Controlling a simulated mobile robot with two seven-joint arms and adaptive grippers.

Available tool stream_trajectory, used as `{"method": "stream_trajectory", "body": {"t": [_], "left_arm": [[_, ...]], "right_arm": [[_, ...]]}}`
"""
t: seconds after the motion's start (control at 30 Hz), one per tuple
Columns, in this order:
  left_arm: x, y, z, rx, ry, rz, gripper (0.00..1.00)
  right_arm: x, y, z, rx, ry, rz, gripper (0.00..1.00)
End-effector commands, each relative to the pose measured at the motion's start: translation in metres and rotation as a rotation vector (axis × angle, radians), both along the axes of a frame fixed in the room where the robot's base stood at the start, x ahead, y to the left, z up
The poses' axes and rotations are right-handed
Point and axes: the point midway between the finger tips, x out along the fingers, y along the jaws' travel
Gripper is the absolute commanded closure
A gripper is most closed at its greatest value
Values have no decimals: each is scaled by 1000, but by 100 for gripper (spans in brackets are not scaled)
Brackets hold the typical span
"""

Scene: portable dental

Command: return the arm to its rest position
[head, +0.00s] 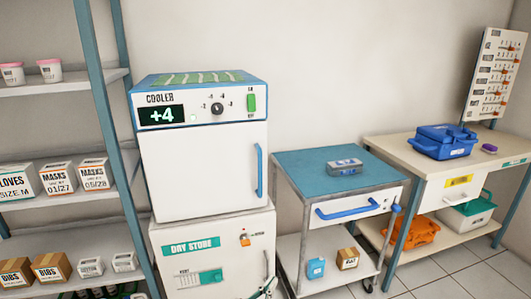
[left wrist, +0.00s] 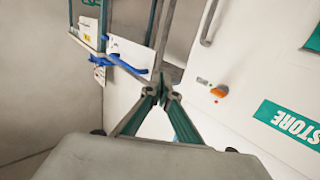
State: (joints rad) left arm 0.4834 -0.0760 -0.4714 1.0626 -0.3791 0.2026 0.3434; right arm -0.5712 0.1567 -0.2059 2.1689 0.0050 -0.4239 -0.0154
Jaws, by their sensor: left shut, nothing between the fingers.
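My left gripper (head: 268,286) shows only in part at the bottom edge of the head view, in front of the lower right side of the dry store cabinet (head: 174,272). In the left wrist view the left gripper (left wrist: 161,78) is shut and empty, its green fingers meeting at the tips. The white front of the dry store (left wrist: 265,60) fills the right of that view, with its orange knob (left wrist: 218,92) right of the fingers. My right gripper is in neither view.
The white cooler (head: 203,165) reads +4 and stands on the dry store. A blue-topped cart (head: 310,165) stands to the right, then a table (head: 405,160) with a blue case (head: 443,141). A shelf rack (head: 107,110) with boxes stands left. Some tiled floor (head: 450,275) is clear at lower right.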

Motion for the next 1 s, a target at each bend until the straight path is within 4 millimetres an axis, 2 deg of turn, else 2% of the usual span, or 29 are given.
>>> {"method": "stream_trajectory", "body": {"t": [0.03, 0.17, 0.37, 0.5, 0.7, 0.83, 0.9, 1.0], "left_arm": [[-16, 15, 6, 9, 11, 28, 100], [-61, 51, -8, 41, 70, 90, 100], [-140, 107, -23, 108, 170, 167, 100], [-202, 144, -28, 167, 247, 204, 100], [-293, 190, -21, 257, 356, 228, 100], [-336, 209, -14, 303, 410, 227, 100], [-352, 216, -11, 322, 429, 225, 100], [-365, 220, -8, 334, 446, 224, 100]], "right_arm": [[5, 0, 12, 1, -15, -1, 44], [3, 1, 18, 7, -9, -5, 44], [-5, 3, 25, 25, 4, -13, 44], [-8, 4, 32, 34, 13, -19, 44], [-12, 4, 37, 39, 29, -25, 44], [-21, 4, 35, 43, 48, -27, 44], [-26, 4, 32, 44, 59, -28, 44], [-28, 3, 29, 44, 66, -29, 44]]}}
